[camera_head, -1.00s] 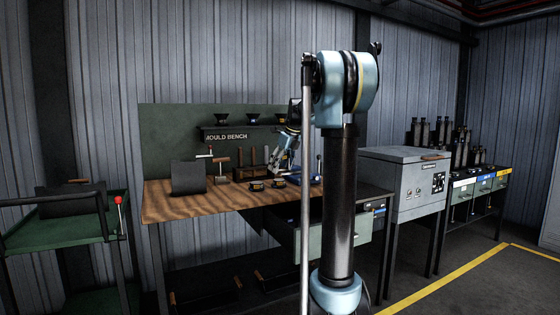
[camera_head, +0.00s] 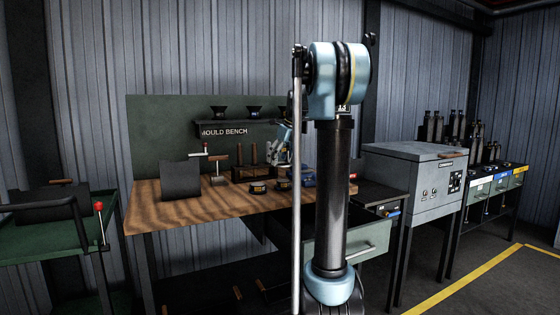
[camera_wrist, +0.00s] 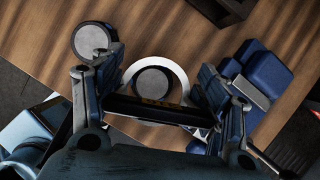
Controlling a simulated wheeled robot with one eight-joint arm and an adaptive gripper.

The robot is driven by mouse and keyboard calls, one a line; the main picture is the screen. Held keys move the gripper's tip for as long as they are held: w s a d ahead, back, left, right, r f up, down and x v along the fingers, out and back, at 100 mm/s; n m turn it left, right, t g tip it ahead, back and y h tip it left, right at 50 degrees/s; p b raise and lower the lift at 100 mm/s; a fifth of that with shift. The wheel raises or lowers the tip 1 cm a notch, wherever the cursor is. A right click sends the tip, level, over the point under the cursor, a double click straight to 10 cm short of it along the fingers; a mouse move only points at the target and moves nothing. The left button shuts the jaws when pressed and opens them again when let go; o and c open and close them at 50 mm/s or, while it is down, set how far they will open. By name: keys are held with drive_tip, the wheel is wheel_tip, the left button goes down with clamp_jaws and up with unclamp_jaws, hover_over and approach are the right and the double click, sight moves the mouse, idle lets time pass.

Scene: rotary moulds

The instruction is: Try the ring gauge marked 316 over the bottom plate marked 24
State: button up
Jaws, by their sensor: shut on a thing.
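My gripper (camera_wrist: 160,74) is shut on the ring gauge (camera_wrist: 178,78), a pale ring with a dark bar across its near side. Yellow marking on the bar is too small to read. A dark round plate with a grey top (camera_wrist: 152,81) shows through the ring's opening. I cannot tell whether the ring is around it or above it. A second round plate (camera_wrist: 92,40) stands to the upper left, outside the ring. In the head view two dark plates with yellow labels sit on the bench, one at the left (camera_head: 257,187); my arm hides part of this area.
The wooden bench (camera_head: 165,207) has a dark upright panel (camera_head: 181,180) and small stands. A blue block-like fixture (camera_wrist: 265,70) is close to the gripper's right finger. An open drawer (camera_head: 345,241) juts out below the bench. A green trolley (camera_head: 60,243) stands at left.

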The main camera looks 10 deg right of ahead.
sight(280, 180)
drive_tip(key=shift+d+f, duration=0.1)
drive_tip(key=shift+f, duration=2.8)
drive_tip(key=shift+s, duration=0.1)
drive_tip(key=shift+f, duration=1.75)
idle(1.7)
drive_tip(key=shift+r, duration=0.15)
idle(0.3)
drive_tip(key=shift+r, duration=2)
